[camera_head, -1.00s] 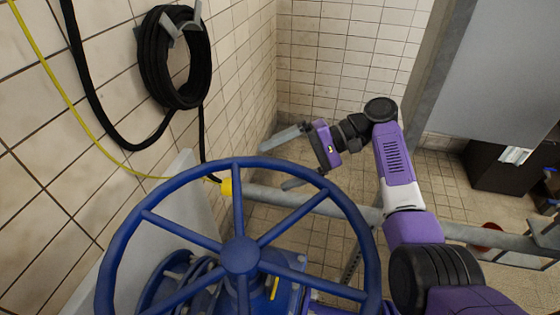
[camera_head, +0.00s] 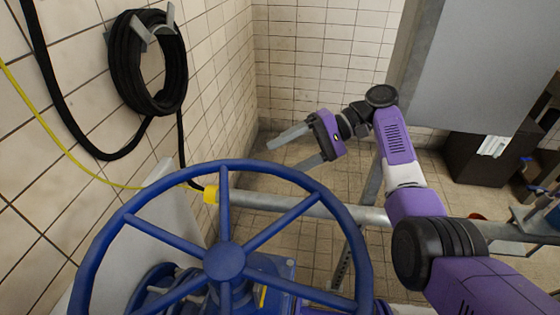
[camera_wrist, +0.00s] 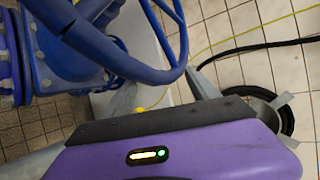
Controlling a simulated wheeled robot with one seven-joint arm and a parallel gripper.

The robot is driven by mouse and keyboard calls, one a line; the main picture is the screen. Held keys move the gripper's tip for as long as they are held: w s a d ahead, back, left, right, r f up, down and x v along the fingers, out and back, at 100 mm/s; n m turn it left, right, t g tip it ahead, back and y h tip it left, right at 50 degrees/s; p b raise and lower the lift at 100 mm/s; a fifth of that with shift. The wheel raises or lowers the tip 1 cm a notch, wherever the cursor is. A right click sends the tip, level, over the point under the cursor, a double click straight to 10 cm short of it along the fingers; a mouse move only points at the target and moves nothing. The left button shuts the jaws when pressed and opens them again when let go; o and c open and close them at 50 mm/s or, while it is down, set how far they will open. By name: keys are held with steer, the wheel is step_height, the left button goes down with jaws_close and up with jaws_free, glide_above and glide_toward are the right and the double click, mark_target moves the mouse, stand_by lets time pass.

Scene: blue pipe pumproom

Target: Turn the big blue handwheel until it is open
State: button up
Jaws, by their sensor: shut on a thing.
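The big blue handwheel (camera_head: 224,262) fills the lower middle of the head view, with its spokes meeting at a round hub. My gripper (camera_head: 294,147) is beyond the wheel's upper right rim. Its two grey fingers are spread and point left, with floor tiles visible between them. The lower finger is close to the rim, but I see no clear contact. In the wrist view the blue rim (camera_wrist: 95,45) curves down close in front of my gripper (camera_wrist: 163,95). The fingertips are partly hidden there.
A black coiled hose (camera_head: 148,65) hangs on the tiled wall at left. A grey panel (camera_head: 480,60) and a dark box (camera_head: 487,155) stand at right. Floor behind my gripper is clear.

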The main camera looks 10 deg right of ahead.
steer(key=b+v, duration=0.1)
steer(key=v, duration=0.1)
steer(key=shift+d, duration=0.4)
